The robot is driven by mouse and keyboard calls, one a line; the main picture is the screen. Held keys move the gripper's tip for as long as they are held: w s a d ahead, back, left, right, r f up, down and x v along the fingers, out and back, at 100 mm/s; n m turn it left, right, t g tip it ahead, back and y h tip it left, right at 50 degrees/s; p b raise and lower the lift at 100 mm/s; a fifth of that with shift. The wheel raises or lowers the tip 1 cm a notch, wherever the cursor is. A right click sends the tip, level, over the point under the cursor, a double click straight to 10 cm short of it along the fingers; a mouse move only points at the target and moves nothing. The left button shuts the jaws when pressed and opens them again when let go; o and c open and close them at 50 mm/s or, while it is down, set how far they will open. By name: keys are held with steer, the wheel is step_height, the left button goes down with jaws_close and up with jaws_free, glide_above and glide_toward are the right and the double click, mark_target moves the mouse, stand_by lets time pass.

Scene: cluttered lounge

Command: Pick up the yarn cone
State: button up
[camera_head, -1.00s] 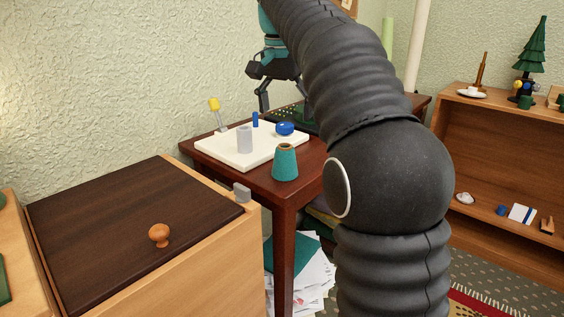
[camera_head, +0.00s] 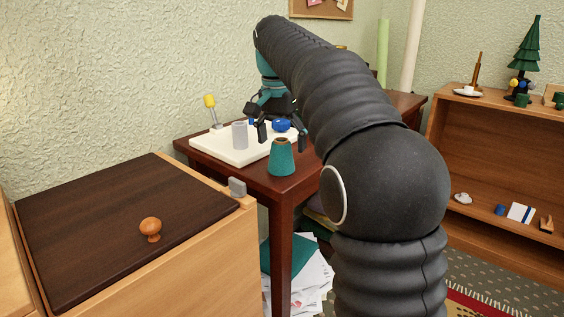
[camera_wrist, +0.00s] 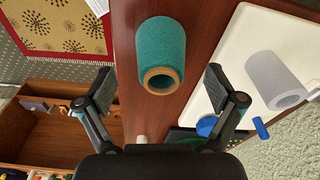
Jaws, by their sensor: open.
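The teal yarn cone (camera_head: 282,158) stands upright near the front corner of the dark red-brown table (camera_head: 240,178). In the wrist view the cone (camera_wrist: 161,45) shows its tan top end, roughly centred between my fingers and beyond their tips. My gripper (camera_head: 282,138) is open and empty, above and just behind the cone in the head view. In the wrist view its two fingers (camera_wrist: 160,88) are spread wide, one on each side of the cone, and do not touch it.
A white board (camera_head: 222,149) beside the cone holds a grey cylinder (camera_head: 240,135), a blue round object (camera_head: 281,125) and a yellow-topped item (camera_head: 210,102). A wooden cabinet with a dark top (camera_head: 90,225) stands at the front left. Shelves (camera_head: 500,140) stand at the right.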

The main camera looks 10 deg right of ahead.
mark_target(282, 154)
steer(key=shift+w+d+f+b, duration=0.15)
steer(key=shift+f+b, duration=0.25)
steer(key=shift+f, duration=1.5)
steer(key=c, duration=1.3)
steer(key=shift+r, duration=0.1)
steer(key=shift+c, duration=0.2)
